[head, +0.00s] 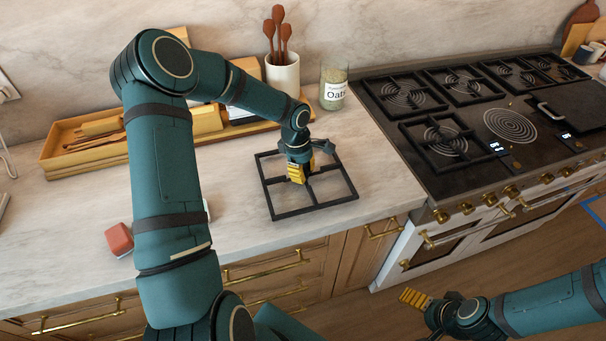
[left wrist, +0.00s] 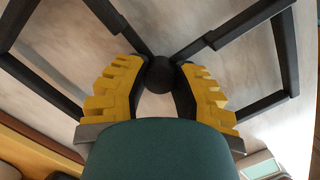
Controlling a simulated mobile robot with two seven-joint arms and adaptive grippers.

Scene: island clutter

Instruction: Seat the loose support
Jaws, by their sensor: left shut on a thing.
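The loose support is a black square pan grate (head: 284,212) on the counter, left of the stove. In the left wrist view its bars (left wrist: 105,14) meet at a round centre hub (left wrist: 160,75). My left gripper (head: 299,174) comes down over the middle of the grate. Its yellow fingers (left wrist: 160,85) are closed around the hub from both sides. On the stove, one burner (head: 511,125) at the front is bare, with no grate over it. My right gripper (head: 415,298) is in front of the stove over the floor, away from the grate; its finger opening is unclear.
Other grates (head: 404,96) sit on the cooktop around the bare burner, and a dark griddle (head: 570,105) lies to its right. An oats jar (head: 333,91) and a utensil crock (head: 283,73) stand behind the grate. A wooden tray (head: 62,160) and a red block (head: 119,239) are left.

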